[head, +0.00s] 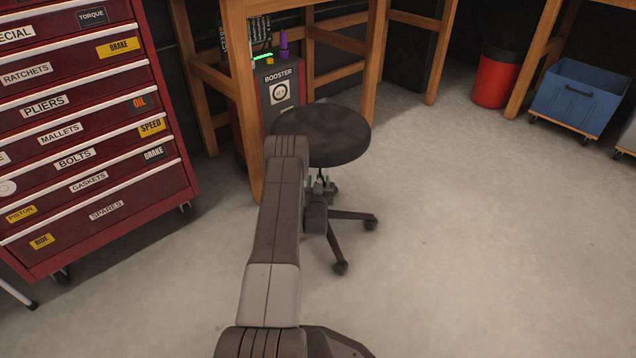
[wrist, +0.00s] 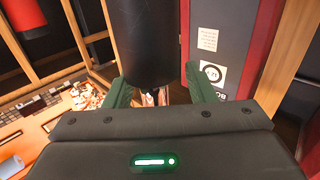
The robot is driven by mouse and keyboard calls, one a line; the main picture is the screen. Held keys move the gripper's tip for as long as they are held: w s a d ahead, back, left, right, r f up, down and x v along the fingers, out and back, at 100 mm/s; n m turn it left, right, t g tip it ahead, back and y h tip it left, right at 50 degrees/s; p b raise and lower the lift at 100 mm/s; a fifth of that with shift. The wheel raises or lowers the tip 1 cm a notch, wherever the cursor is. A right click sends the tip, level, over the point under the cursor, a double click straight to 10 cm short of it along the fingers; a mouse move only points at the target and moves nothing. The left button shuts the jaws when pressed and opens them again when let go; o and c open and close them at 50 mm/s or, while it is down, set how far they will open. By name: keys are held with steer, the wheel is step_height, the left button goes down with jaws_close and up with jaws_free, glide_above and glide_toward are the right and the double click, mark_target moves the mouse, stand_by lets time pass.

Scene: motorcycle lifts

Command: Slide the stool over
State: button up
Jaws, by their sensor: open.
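The stool (head: 322,130) stands upright on the concrete floor, with a round black seat and a dark wheeled base partly hidden by my arm. My gripper (head: 320,184) is low under the seat, at the stool's column. In the wrist view, which looks upside down, the thick black column (wrist: 150,45) stands between the green fingers of my open gripper (wrist: 160,90), one on each side. A thinner shiny part of the column shows beyond the black part. I cannot tell whether either finger touches it.
A booster cabinet (head: 281,93) and a wooden bench leg (head: 243,110) stand right behind the stool. A red tool chest (head: 90,150) is at left. A red bin (head: 497,75) and a blue wheeled crate (head: 580,97) are at back right. The floor (head: 480,230) at right is clear.

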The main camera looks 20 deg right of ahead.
steer(key=shift+s, duration=0.3)
steer(key=p+v, duration=0.4)
steer(key=v, duration=0.9)
steer(key=shift+p, duration=0.3)
steer(key=shift+a, duration=0.1)
steer(key=b+x, duration=0.4)
steer(key=x, duration=0.8)
steer(key=shift+d+f, duration=0.15)
steer(key=shift+d, duration=0.1)
steer(key=shift+b+x, duration=0.3)
steer(key=shift+x, duration=0.45)
steer(key=shift+a+r, duration=0.15)
steer(key=shift+r, duration=0.05)
